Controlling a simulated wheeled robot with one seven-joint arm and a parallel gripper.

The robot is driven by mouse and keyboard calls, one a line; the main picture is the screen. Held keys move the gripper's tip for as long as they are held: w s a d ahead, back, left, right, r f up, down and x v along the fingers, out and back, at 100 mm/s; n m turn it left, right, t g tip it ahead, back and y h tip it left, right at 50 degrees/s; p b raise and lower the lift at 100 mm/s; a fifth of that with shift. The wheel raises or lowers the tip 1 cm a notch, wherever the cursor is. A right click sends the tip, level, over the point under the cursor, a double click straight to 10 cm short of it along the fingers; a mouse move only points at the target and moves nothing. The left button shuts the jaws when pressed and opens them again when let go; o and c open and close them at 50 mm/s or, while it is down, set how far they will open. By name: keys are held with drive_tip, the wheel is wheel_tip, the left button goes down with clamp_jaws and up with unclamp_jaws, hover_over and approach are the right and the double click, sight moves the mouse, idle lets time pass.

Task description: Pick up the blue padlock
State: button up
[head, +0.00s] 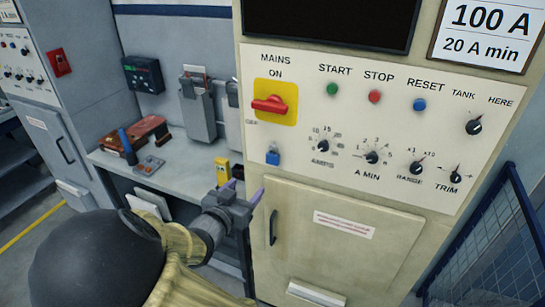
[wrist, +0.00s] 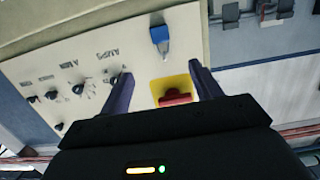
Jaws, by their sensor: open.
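The blue padlock (head: 273,157) hangs on the cream control panel, just below the yellow plate of the red mains switch (head: 270,104). In the wrist view the padlock (wrist: 160,37) appears near the top, with its blue body uppermost and its metal shackle below. My gripper (head: 244,190) is in front of the cabinet, below and left of the padlock in the head view. Its two purple fingers (wrist: 161,80) are spread apart with nothing between them. The padlock is beyond the fingertips and apart from them.
The panel (head: 420,155) carries knobs and coloured buttons right of the switch. Below is a cabinet door with a dark handle (head: 272,228). A grey bench (head: 185,175) at left holds a yellow device (head: 222,170) and a brown case. A blue mesh barrier (head: 490,250) stands at right.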

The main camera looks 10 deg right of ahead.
drive_tip(key=p, duration=0.3)
approach(272, 158)
drive_tip(key=x, duration=0.4)
drive_tip(key=shift+w+f, duration=0.15)
drive_tip(key=shift+w+d+p, duration=0.3)
drive_tip(key=shift+w+p, duration=0.05)
drive_tip(key=shift+p, duration=0.05)
drive_tip(key=p+x, duration=0.2)
drive_tip(key=x, duration=0.2)
drive_tip(key=shift+w, duration=0.2)
drive_tip(key=shift+s, duration=0.1)
drive_tip(key=shift+d, duration=0.1)
